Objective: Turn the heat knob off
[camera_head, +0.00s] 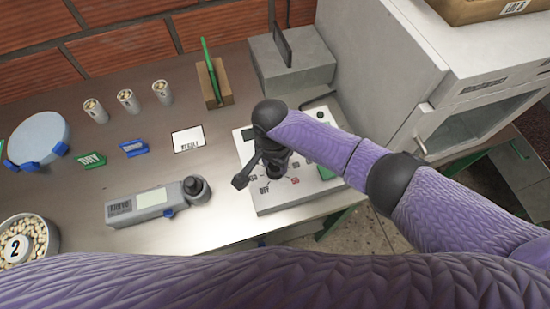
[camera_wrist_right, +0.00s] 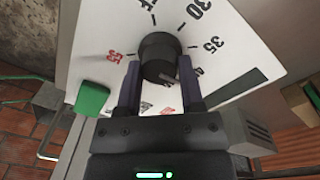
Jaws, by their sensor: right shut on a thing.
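The heat knob (camera_wrist_right: 158,52) is a round black knob on a white dial plate in the right wrist view. Numbers such as 30, 35 and 55 ring it; the OFF label (camera_head: 265,190) shows in the head view. My right gripper (camera_wrist_right: 160,84) is shut on the knob, one finger on each side. In the head view the right gripper (camera_head: 262,170) reaches down onto the panel and largely hides the knob. The knob's exact setting is hard to read. My left gripper is not in view.
A green button (camera_wrist_right: 92,97) is beside the dial. A white cabinet (camera_head: 385,75) stands right of the panel.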

